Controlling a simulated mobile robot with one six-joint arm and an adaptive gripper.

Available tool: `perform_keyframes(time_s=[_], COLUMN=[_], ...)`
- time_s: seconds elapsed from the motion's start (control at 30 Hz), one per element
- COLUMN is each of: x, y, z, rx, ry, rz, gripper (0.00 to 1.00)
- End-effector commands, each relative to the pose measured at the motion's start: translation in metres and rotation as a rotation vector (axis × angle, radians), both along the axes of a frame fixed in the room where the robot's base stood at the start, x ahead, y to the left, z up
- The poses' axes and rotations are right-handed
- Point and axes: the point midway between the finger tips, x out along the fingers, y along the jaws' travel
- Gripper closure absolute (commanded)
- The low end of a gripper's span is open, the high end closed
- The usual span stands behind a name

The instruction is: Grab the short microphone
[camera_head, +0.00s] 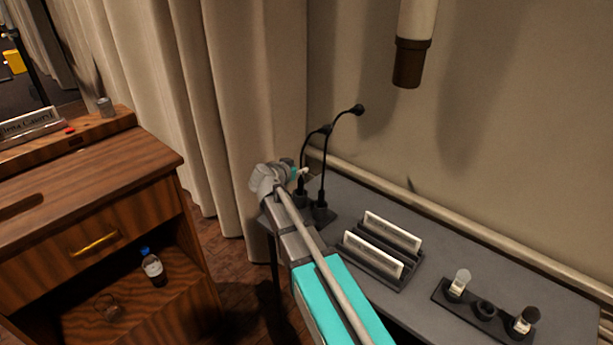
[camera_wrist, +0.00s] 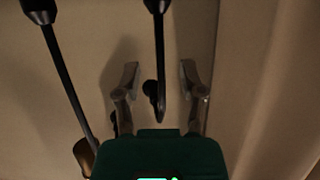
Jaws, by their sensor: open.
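The short microphone (camera_head: 302,165) is the lower of two black gooseneck microphones at the far left end of the grey table. Its stem rises from a dark base and bends right to a small black head. In the wrist view, the short microphone's stem (camera_wrist: 159,45) runs down between my fingers, with its curved end and head between them. The taller microphone (camera_head: 325,160) stands just right of it and shows at left in the wrist view (camera_wrist: 68,82). My gripper (camera_head: 297,173) is open at the short microphone's stem (camera_wrist: 158,70). Contact cannot be told.
A dark holder with white name cards (camera_head: 375,254) stands on the grey table (camera_head: 430,222). A dark rack with small upright pieces (camera_head: 482,308) is at the right. A curtain (camera_head: 235,110) hangs behind my gripper. A wooden desk (camera_head: 90,190) with a bottle (camera_head: 152,268) stands left.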

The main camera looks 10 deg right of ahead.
Motion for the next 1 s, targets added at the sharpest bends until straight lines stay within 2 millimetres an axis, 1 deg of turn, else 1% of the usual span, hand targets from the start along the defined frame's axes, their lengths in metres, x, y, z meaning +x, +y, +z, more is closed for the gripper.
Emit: perform_keyframes(time_s=[0.03,0.2,0.8,0.87,1.0], x=[0.006,0.014,0.015,0.015,0.015], y=[-0.004,-0.013,-0.014,-0.015,-0.015], z=[-0.005,-0.009,-0.008,-0.008,-0.008], rx=[0.000,0.001,0.000,0.000,0.000], ry=[0.000,-0.001,0.000,0.000,0.000], rz=[-0.002,-0.002,-0.001,-0.001,-0.001], gripper=[0.48,0.48,0.48,0.57,0.83])
